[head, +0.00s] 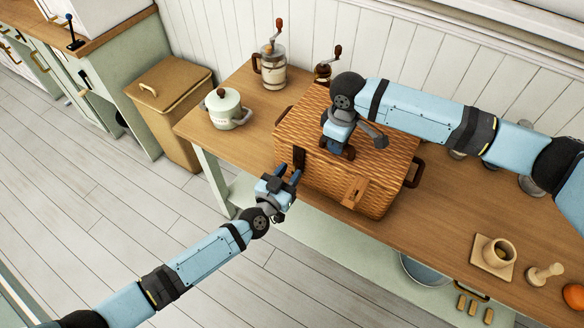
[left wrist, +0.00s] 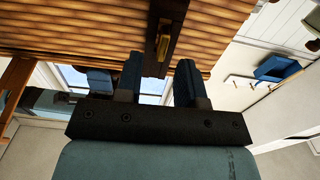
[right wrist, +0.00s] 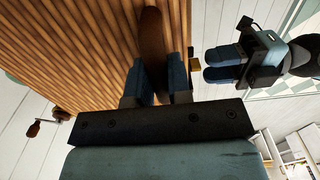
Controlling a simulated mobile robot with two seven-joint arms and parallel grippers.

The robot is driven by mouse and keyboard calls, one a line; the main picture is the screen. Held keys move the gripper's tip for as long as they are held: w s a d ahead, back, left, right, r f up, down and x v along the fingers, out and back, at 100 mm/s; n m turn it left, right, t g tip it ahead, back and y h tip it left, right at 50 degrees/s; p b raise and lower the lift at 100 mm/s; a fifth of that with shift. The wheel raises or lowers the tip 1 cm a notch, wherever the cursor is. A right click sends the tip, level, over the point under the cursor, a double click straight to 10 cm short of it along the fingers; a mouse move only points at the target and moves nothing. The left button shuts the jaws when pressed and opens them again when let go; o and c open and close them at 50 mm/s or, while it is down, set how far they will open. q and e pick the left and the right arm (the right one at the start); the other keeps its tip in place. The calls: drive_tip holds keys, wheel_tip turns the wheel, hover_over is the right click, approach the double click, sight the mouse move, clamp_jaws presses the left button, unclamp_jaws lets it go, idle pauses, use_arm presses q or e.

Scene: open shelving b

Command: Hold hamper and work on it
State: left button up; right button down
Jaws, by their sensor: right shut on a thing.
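The hamper (head: 390,160) is a brown wicker box with a lid, standing on the wooden counter. A dark strap (head: 299,158) is at the left of its front and a tan strap (head: 355,191) further right. My right gripper (head: 343,150) is above the lid, shut on a brown handle (right wrist: 152,30) of the hamper. My left gripper (head: 288,174) is open just in front of the dark strap. In the left wrist view, the strap (left wrist: 165,35) lies beyond the gap between the fingers, and the gap looks empty. The lid looks closed.
A lidded bin (head: 170,100) stands left.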

use_arm(q)
drive_tip(key=shift+x, duration=0.95)
drive_tip(key=shift+c, duration=0.2)
clamp_jaws()
